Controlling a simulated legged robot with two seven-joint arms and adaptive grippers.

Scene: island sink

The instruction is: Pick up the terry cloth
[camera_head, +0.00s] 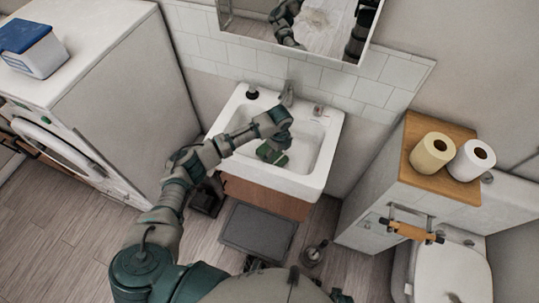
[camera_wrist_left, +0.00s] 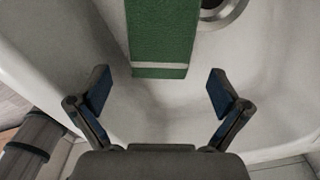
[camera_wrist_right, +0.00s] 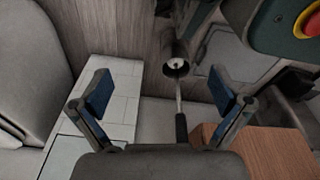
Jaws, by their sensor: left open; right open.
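The terry cloth (camera_wrist_left: 162,35) is green with a white stripe near its end and lies in the white sink basin, close to the drain. In the head view it shows as a green patch (camera_head: 272,155) in the basin, partly covered by my left gripper (camera_head: 277,141). In the left wrist view my left gripper (camera_wrist_left: 160,90) is open and empty, and the cloth's striped end lies ahead of and between its fingers, apart from them. My right gripper (camera_wrist_right: 160,92) is open and empty in the right wrist view; in the head view I cannot make it out.
The sink (camera_head: 325,150) has raised rims and a faucet (camera_head: 287,93) at the back. A washing machine (camera_head: 75,150) stands left. Two paper rolls (camera_head: 433,152) stand on a cabinet at right, near a toilet (camera_head: 450,275). A toilet brush (camera_head: 314,252) stands on the floor.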

